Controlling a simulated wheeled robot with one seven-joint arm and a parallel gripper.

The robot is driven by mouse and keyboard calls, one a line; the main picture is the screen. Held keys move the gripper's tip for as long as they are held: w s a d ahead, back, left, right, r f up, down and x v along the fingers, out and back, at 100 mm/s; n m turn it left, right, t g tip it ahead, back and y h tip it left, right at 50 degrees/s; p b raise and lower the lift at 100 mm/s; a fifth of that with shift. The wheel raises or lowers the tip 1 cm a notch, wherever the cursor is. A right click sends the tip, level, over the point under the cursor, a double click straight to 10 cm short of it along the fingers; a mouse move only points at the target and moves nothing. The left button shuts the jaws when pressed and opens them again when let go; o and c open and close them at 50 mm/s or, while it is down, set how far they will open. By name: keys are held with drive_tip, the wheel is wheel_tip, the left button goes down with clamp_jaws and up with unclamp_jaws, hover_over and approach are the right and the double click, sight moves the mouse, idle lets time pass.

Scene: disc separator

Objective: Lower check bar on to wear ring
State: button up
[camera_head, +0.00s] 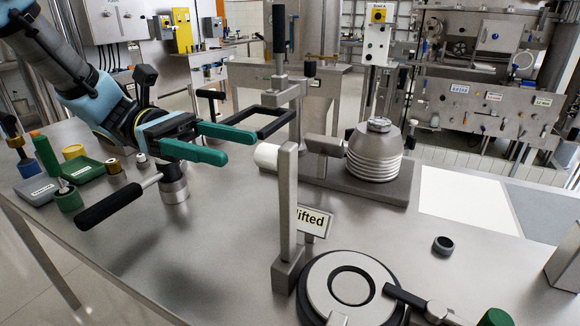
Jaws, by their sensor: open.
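My gripper (240,147) has two green fingers, spread apart with nothing between them. It is above the table at left of centre, left of a grey upright post (287,215) with a white cylindrical end (266,155) at its top. A flat pale ring (324,296) with a dark round centre lies at the front, right of the post's foot; it appears to be the wear ring. A short dark bar (405,297) reaches to the ring's right edge. I cannot tell for sure which part is the check bar. A sign (312,221) reading "lifted" stands behind the post.
A ribbed metal stack (376,155) stands on a grey base behind the post, beside an upright black-handled lever (279,30). A black-gripped handle (108,206) juts out below my gripper. Green trays (88,172) and small parts lie at left. A small dark ring (443,244) lies at right.

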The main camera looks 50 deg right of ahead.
sight(290, 161)
drive_tip(key=s+d+p, duration=0.1)
drive_tip(key=s, duration=0.8)
drive_tip(key=shift+s+d, duration=0.3)
drive_tip(key=shift+d, duration=0.1)
drive_tip(key=shift+c, duration=0.4)
clamp_jaws()
idle(0.5)
